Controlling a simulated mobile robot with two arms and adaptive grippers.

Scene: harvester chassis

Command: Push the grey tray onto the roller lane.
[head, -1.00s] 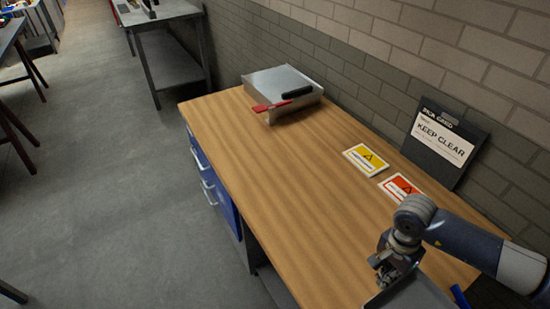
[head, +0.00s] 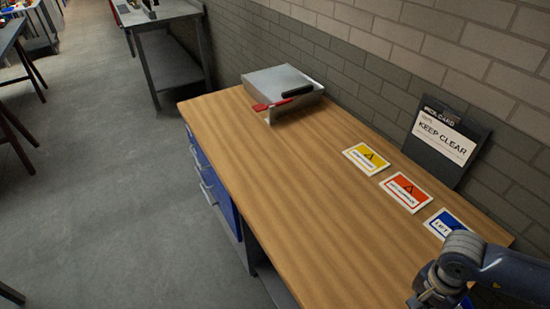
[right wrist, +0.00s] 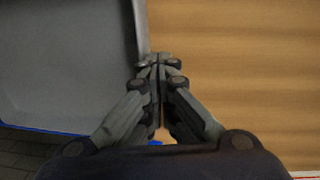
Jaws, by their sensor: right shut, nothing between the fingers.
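The grey tray (right wrist: 70,60) fills the left of the right wrist view, with its rim running up beside my fingertips. My right gripper (right wrist: 158,62) is shut and empty, its tips at the tray's rim; I cannot tell whether they touch it. In the head view my right gripper (head: 432,297) is at the bottom right, partly cut off by the frame edge, and the tray does not show clearly there. I cannot make out a roller lane in either view. My left gripper is out of view.
The wooden bench (head: 290,190) is mostly clear. A metal box with red and black handles (head: 282,90) stands at its far end. Yellow (head: 366,158), red (head: 405,192) and blue (head: 447,224) cards lie near the wall, beside a KEEP CLEAR sign (head: 445,142).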

